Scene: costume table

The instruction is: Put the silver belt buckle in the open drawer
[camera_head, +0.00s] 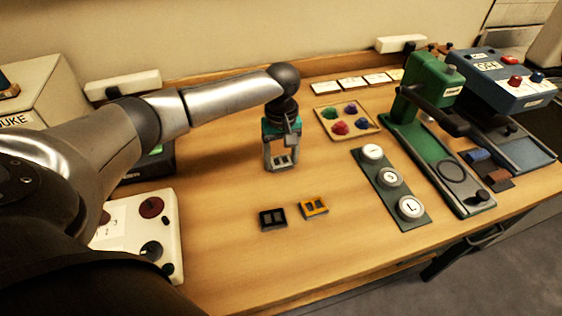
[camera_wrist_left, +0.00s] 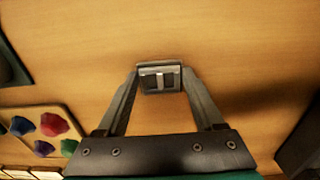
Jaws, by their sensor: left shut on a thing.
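My left gripper (camera_head: 281,163) is shut on the silver belt buckle (camera_head: 282,160) and holds it over the middle of the wooden table. In the left wrist view the silver buckle (camera_wrist_left: 159,78) sits between the two fingertips of the left gripper (camera_wrist_left: 160,84). A black buckle (camera_head: 272,219) and a yellow buckle (camera_head: 314,207) lie on the table nearer the front edge. The open drawer cannot be made out for sure; a dark handle (camera_head: 484,238) shows below the table's front edge at the right. My right gripper is not in view.
A tray of coloured pieces (camera_head: 321,123) lies behind and right of the gripper. A strip with round white dies (camera_head: 375,181), a green press (camera_head: 432,150) and a blue machine (camera_head: 497,80) stand to the right. A white panel (camera_head: 170,229) is at the left.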

